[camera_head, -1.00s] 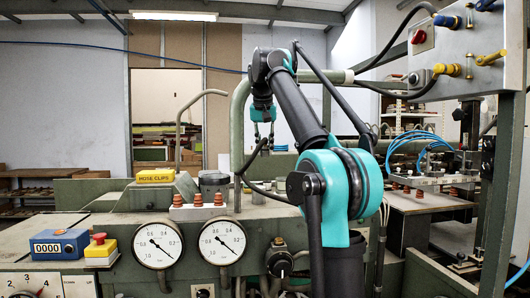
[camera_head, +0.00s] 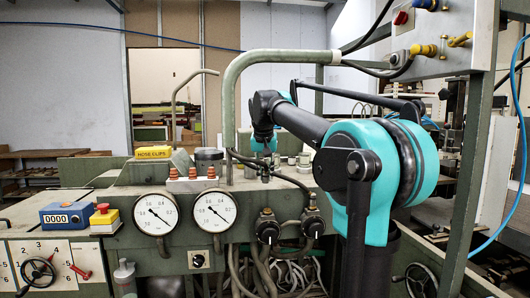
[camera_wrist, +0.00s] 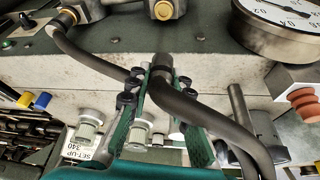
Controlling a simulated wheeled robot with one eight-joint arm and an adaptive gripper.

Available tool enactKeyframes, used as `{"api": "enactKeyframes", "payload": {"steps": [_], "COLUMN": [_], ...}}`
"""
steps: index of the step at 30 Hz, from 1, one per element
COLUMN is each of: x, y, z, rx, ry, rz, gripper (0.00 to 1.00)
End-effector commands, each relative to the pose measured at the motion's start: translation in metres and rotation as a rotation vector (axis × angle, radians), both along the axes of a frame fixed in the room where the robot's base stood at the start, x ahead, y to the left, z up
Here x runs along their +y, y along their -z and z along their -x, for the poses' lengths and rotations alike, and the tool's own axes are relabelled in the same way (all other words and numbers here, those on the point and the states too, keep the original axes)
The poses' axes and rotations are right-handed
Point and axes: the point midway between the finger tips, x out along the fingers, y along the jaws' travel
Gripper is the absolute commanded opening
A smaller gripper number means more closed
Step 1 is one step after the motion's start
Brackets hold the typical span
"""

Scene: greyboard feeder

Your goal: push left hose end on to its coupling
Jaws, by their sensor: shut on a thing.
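My gripper (camera_wrist: 168,78) is shut on a dark hose (camera_wrist: 205,115), which runs between its green fingers. The hose end (camera_wrist: 161,62) sticks out past the fingertips. In the wrist view a bare brass coupling (camera_wrist: 164,10) sits at the top edge, beyond the hose end and apart from it. A second brass coupling (camera_wrist: 68,18) to its left has a hose (camera_wrist: 90,58) on it. In the head view my gripper (camera_head: 265,172) is small, above the left black valve knob (camera_head: 267,229); the right knob (camera_head: 312,221) is beside it. The hose end is hard to make out there.
Two pressure gauges (camera_head: 155,213) are left of the valves; one gauge (camera_wrist: 285,22) shows in the wrist view. Orange-brown insulators (camera_head: 192,173) and a yellow hose-clip box (camera_head: 153,152) stand on the machine top. A green pipe frame (camera_head: 229,110) rises close beside my gripper.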

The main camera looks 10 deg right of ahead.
Motion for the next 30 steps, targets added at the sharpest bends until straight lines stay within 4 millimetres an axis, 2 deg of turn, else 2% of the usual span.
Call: {"api": "enactKeyframes", "payload": {"steps": [3,30], "x": [0.000,-0.001], "y": [0.018,0.080], "z": [0.004,0.006], "rx": [0.000,0.000], "ry": [0.000,0.000], "rz": [0.000,0.000], "gripper": [0.00,0.00]}}
